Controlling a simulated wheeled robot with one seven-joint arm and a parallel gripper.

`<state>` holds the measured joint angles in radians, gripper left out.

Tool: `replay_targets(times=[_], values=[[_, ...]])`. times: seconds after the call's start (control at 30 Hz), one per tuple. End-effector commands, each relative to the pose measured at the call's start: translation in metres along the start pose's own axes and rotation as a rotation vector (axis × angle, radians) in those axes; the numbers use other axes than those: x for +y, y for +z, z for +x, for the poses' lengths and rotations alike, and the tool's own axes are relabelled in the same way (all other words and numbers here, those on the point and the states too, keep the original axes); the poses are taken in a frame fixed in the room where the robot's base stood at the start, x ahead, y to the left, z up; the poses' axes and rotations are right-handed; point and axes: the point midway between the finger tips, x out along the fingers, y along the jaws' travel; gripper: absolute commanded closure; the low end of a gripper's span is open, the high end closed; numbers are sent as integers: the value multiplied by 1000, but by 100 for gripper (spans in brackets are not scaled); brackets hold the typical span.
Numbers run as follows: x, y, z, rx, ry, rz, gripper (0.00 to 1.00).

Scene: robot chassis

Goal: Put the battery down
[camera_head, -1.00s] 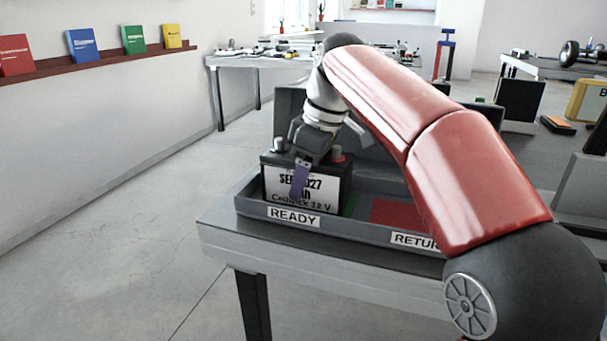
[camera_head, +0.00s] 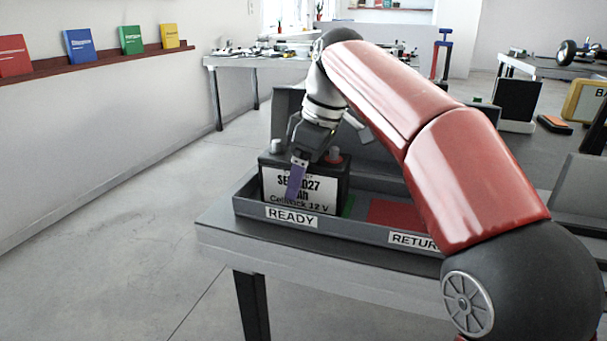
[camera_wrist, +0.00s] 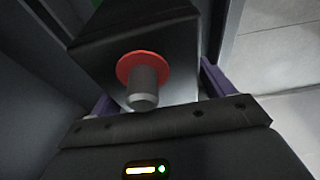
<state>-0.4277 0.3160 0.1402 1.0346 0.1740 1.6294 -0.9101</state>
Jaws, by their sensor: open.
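The battery (camera_head: 329,187) is a black box with a white label reading 12 V. It stands upright in the READY section of the grey tray (camera_head: 350,232), on a green patch (camera_head: 348,205). Its red-ringed terminal (camera_wrist: 146,75) shows close up in the wrist view, with the dark top (camera_wrist: 130,30) around it. My gripper (camera_head: 297,178) is open, with one purple finger in front of the label. In the wrist view the purple fingers stand on either side of the battery. I cannot tell whether they touch it.
The RETURN section with a red patch (camera_head: 394,213) lies right of the battery, under my red arm. The tray stands on a grey table (camera_head: 225,235). Open floor (camera_head: 120,240) is to the left. A shelf with several coloured books (camera_head: 130,40) is on the left wall.

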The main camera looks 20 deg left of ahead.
Motion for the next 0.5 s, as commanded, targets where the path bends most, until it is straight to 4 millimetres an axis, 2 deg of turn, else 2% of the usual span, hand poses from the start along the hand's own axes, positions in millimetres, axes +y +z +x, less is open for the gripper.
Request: replay_targets(times=[0.3,0.5], values=[[1,-2,-71,1,3,1,19],[1,-1,-103,0,1,0,19]])
